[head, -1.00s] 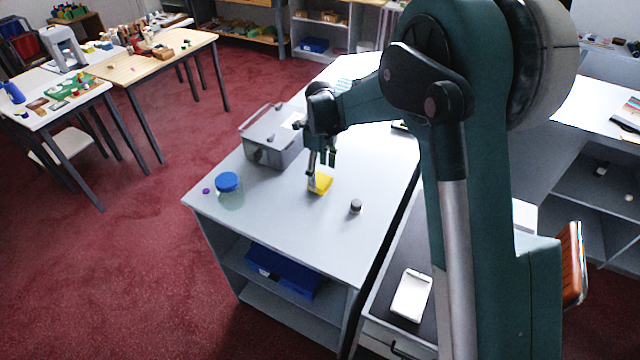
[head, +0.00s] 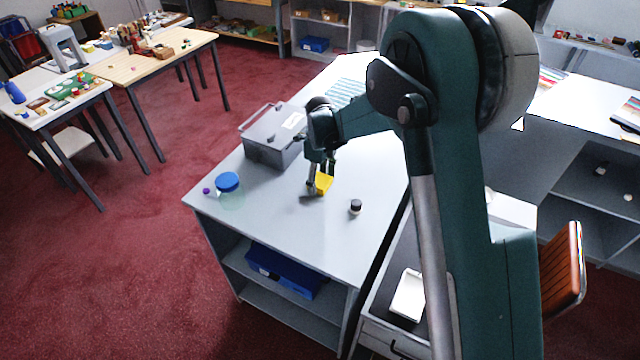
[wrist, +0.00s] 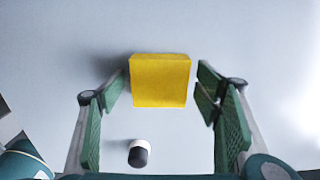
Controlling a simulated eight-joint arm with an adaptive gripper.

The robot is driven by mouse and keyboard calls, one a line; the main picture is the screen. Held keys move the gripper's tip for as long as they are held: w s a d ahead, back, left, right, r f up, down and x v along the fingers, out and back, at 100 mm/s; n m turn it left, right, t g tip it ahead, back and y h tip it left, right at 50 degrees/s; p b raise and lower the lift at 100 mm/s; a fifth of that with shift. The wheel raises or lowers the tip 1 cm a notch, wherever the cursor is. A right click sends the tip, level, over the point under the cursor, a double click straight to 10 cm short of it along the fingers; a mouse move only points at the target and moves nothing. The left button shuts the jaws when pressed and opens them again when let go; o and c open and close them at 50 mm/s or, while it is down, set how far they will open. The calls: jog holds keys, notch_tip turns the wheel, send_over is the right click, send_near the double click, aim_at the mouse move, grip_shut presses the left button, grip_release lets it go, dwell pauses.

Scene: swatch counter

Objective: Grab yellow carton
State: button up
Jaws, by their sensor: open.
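The yellow carton (head: 324,184) is a small box on the grey counter (head: 270,220). It also shows in the wrist view (wrist: 160,82), where it lies between and slightly beyond my open fingers. My gripper (head: 320,178) is right at the carton in the head view and partly covers it. In the wrist view my gripper (wrist: 160,95) is open, with green finger pads to the left and right of the carton and a gap visible on each side. No pad clearly touches it.
A small dark-capped jar (head: 355,206) stands to the right of the carton and shows in the wrist view (wrist: 138,153). A blue-lidded jar (head: 228,183), a purple piece (head: 206,191) and a grey metal box (head: 272,135) are to the left. The counter front is clear.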

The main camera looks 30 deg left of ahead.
aim_at(320, 180)
jog(key=c, duration=1)
jog(key=shift+r, duration=0.15)
jog(key=shift+r+b, duration=0.3)
jog(key=shift+r, duration=4.6)
